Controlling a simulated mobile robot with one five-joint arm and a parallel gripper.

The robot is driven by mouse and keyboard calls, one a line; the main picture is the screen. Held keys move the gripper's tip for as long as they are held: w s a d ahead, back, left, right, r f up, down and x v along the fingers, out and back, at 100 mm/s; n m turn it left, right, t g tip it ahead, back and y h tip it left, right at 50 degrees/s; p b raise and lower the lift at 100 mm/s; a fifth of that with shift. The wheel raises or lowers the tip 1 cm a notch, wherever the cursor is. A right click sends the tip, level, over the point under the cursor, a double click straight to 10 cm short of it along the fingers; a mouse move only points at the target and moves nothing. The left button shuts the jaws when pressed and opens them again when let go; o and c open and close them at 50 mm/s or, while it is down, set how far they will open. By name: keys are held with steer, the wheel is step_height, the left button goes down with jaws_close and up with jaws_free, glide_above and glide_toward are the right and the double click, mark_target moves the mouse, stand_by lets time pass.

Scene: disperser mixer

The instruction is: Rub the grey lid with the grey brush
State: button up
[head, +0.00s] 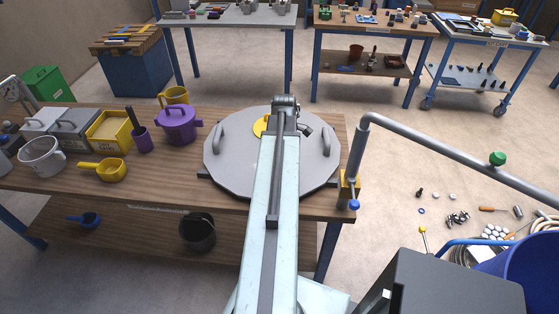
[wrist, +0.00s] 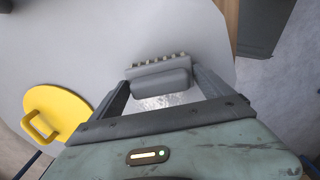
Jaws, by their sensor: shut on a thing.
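The grey lid (head: 232,170) is a large round disc with two curved handles (head: 218,138) on the wooden table. It fills much of the wrist view (wrist: 100,40). My gripper (wrist: 160,90) is above the lid, shut on the grey brush (wrist: 158,77), a short block with a row of bristle tufts along its far edge. Whether the bristles touch the lid I cannot tell. A pale, speckled patch (wrist: 155,103) shows on the lid between the fingers.
A yellow round cover with a handle (wrist: 60,112) lies on the lid, left of my gripper. A purple pot (head: 178,125), a yellow pan (head: 112,170) and several bins stand to the left on the table. A grey pipe rail (head: 440,150) rises on the right.

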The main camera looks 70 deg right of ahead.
steer(key=shift+s+d+f, duration=0.1)
steer(key=shift+s+d, duration=0.15)
steer(key=shift+s, duration=0.4)
steer(key=shift+s+d, duration=0.2)
steer(key=shift+s, duration=0.45)
steer(key=shift+w+d, duration=0.2)
steer(key=shift+d, duration=0.3)
steer(key=shift+w+d, duration=0.2)
steer(key=shift+d, duration=0.25)
steer(key=shift+w+a, duration=0.3)
steer(key=shift+w, duration=0.3)
steer(key=shift+w+a, duration=0.25)
steer(key=shift+w, duration=0.35)
steer(key=shift+w+a, duration=0.3)
steer(key=shift+w, duration=0.3)
steer(key=shift+w+a+f, duration=0.1)
steer(key=shift+w+a, duration=0.35)
steer(key=shift+w, duration=0.75)
steer(key=shift+w+a+r, duration=0.1)
steer(key=shift+w+a, duration=0.35)
steer(key=shift+w, duration=0.7)
steer(key=shift+w+a+f, duration=0.1)
steer(key=shift+w+a, duration=0.35)
steer(key=shift+w, duration=0.75)
steer(key=shift+w, duration=0.1)
